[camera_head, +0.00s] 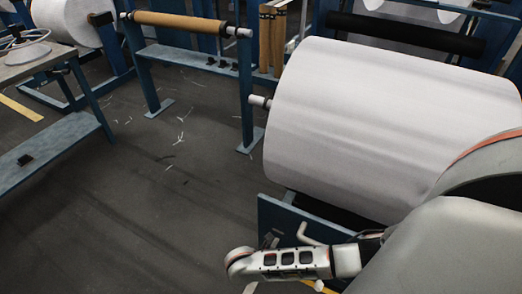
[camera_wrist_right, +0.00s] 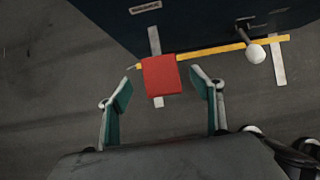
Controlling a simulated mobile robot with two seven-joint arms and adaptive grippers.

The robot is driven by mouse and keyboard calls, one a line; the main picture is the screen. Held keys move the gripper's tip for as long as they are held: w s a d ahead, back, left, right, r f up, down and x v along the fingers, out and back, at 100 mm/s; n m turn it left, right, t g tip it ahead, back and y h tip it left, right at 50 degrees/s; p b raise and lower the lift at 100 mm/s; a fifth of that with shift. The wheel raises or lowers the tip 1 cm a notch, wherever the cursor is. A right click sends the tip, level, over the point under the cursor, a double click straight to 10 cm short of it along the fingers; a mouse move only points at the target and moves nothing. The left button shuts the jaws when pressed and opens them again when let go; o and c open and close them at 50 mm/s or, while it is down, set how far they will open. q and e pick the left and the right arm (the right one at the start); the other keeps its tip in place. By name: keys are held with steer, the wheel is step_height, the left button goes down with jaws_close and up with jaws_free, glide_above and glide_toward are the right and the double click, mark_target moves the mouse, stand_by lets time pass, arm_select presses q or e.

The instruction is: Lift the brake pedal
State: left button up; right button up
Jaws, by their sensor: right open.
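The brake pedal is a red, flat, squarish pad (camera_wrist_right: 162,76) in the right wrist view, low beside the dark machine panel. My right gripper (camera_wrist_right: 161,80) is open, with its two green-padded fingers on either side of the pedal in the picture. A gap shows between each finger and the pad; I cannot tell how far the fingertips are from it in depth. In the head view my right arm reaches down at the lower right, and the pedal is not visible there. My left gripper is in neither view.
A white-knobbed lever (camera_wrist_right: 256,53) sticks out of the dark panel (camera_wrist_right: 195,22) right of the pedal. A yellow floor line (camera_wrist_right: 215,49) runs behind the pedal. In the head view a large white roll (camera_head: 390,120) fills the right, and open floor (camera_head: 130,210) lies left.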

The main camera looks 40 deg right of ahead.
steer(key=shift+v, duration=2.55)
